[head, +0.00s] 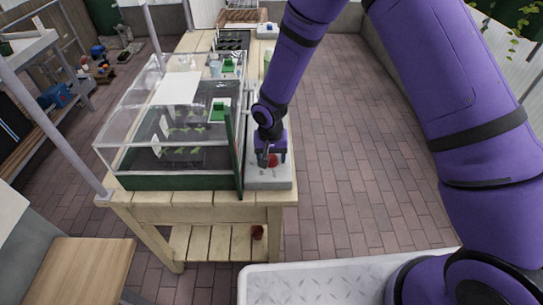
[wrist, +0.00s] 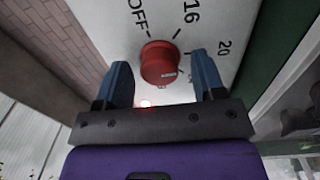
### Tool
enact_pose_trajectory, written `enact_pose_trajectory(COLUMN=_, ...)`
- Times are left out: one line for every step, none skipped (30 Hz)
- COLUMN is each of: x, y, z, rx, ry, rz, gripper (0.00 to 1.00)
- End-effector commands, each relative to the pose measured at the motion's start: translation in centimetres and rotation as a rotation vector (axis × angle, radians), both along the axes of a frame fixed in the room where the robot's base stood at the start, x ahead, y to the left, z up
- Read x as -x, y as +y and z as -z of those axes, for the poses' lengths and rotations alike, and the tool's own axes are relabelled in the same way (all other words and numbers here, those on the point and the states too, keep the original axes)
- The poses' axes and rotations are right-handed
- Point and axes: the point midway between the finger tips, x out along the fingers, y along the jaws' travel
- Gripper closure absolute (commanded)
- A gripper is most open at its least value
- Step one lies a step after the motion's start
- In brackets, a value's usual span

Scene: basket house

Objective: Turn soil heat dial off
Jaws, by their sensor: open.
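The soil heat dial is a red round knob (wrist: 159,63) on a pale control panel (wrist: 110,15). In the wrist view black marks read OFF, 16 and 20 around it. A short pale mark shows on the knob's lower right. My gripper (wrist: 165,80) is open, with one blue finger on each side of the knob. I cannot tell whether the fingers touch it. In the head view my gripper (head: 270,155) points down over the panel (head: 268,180) beside the propagator, and the red knob (head: 272,161) shows partly between its fingers.
A clear-walled propagator (head: 170,184) with a green base and seedlings stands just left of the panel on a wooden bench (head: 190,205). A small reddish pot (head: 258,232) sits on the lower shelf. The brick floor right of the bench is clear.

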Motion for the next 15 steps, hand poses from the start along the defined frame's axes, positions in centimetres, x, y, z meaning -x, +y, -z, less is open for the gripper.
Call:
enact_pose_trajectory(x=0.0, y=0.0, z=0.07, rx=0.0, ry=0.0, rz=0.0, gripper=0.37)
enact_pose_trajectory(x=-0.01, y=0.0, z=0.08, rx=0.0, ry=0.0, rz=0.0, gripper=0.37)
enact_pose_trajectory(x=-0.01, y=0.0, z=0.08, rx=0.0, ry=0.0, rz=0.0, gripper=0.37)
enact_pose_trajectory(x=-0.01, y=0.0, z=0.07, rx=0.0, ry=0.0, rz=0.0, gripper=0.37)
enact_pose_trajectory(x=-0.01, y=-0.01, z=0.07, rx=0.0, ry=0.0, rz=0.0, gripper=0.37)
enact_pose_trajectory(x=-0.01, y=-0.01, z=0.06, rx=0.0, ry=0.0, rz=0.0, gripper=0.37)
enact_pose_trajectory(x=-0.01, y=-0.01, z=0.06, rx=0.0, ry=0.0, rz=0.0, gripper=0.37)
enact_pose_trajectory(x=-0.01, y=-0.01, z=0.06, rx=0.0, ry=0.0, rz=0.0, gripper=0.44)
enact_pose_trajectory(x=-0.01, y=-0.01, z=0.06, rx=0.0, ry=0.0, rz=0.0, gripper=0.53)
enact_pose_trajectory(x=-0.01, y=-0.01, z=0.05, rx=0.0, ry=0.0, rz=0.0, gripper=0.6)
enact_pose_trajectory(x=-0.01, y=-0.01, z=0.05, rx=0.0, ry=0.0, rz=0.0, gripper=0.67)
enact_pose_trajectory(x=-0.01, y=-0.01, z=0.05, rx=0.0, ry=0.0, rz=0.0, gripper=0.76)
enact_pose_trajectory(x=-0.01, y=-0.01, z=0.05, rx=0.0, ry=0.0, rz=0.0, gripper=0.83)
enact_pose_trajectory(x=-0.01, y=-0.01, z=0.05, rx=0.0, ry=0.0, rz=0.0, gripper=0.86)
enact_pose_trajectory(x=-0.02, y=-0.01, z=0.05, rx=0.0, ry=0.0, rz=0.0, gripper=0.86)
